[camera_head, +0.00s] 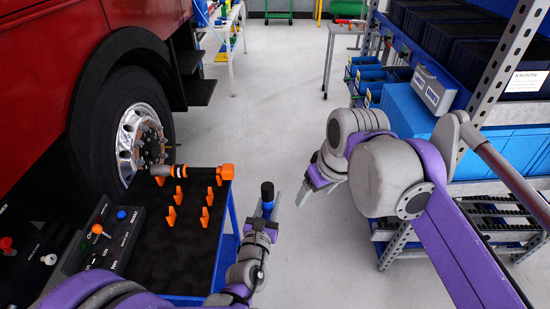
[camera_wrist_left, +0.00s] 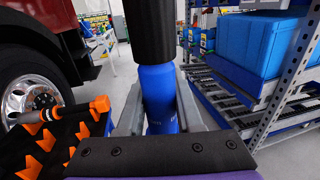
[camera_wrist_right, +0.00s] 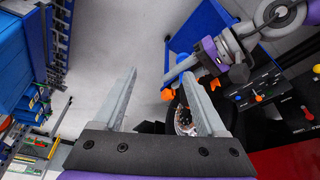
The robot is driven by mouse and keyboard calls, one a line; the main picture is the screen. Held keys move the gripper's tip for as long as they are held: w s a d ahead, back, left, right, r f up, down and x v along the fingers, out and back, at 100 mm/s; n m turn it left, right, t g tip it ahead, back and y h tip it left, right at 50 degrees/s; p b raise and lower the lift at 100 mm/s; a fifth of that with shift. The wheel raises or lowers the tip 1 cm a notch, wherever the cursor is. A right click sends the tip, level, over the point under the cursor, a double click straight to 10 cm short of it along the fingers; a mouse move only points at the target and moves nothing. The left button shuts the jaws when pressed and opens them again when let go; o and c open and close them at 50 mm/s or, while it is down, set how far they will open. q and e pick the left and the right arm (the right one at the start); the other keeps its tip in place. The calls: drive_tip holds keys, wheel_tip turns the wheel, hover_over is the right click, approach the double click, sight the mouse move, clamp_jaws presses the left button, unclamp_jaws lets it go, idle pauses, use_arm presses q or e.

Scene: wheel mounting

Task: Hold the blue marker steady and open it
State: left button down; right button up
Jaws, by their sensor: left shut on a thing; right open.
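The blue marker (camera_head: 267,208) stands roughly upright in my left gripper (camera_head: 265,212), in front of the cart's right edge. In the left wrist view its blue body (camera_wrist_left: 158,98) is between the two fingers, and a thick black cap (camera_wrist_left: 152,30) is on top, running out of the frame. The lower end is hidden by the gripper. My right gripper (camera_head: 313,190) is open and empty, to the right of the marker and apart from it. In the right wrist view its fingers (camera_wrist_right: 160,90) are spread, with nothing between them; my left arm shows beyond them.
A cart with a black top (camera_head: 180,260) holds orange holders, an orange-ended tool (camera_head: 195,171) and a control box (camera_head: 110,235). The truck wheel (camera_head: 125,130) is at left. A shelf rack with blue bins (camera_head: 405,105) is at right. Floor between is clear.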

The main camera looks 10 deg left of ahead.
sight(266, 186)
drive_tip(key=w+a+r+n+g, duration=0.1)
drive_tip(key=w+a+r+n, duration=0.2)
drive_tip(key=a+r, duration=0.45)
drive_tip(key=x, duration=0.4)
drive_tip(key=a+x, duration=0.1)
drive_tip(key=x, duration=0.8)
drive_tip(key=shift+s+a+f, duration=0.2)
drive_tip(key=shift+a+f, duration=0.05)
drive_tip(key=shift+a, duration=0.15)
clamp_jaws()
drive_tip(key=shift+r, duration=0.2)
drive_tip(key=shift+r, duration=0.9)
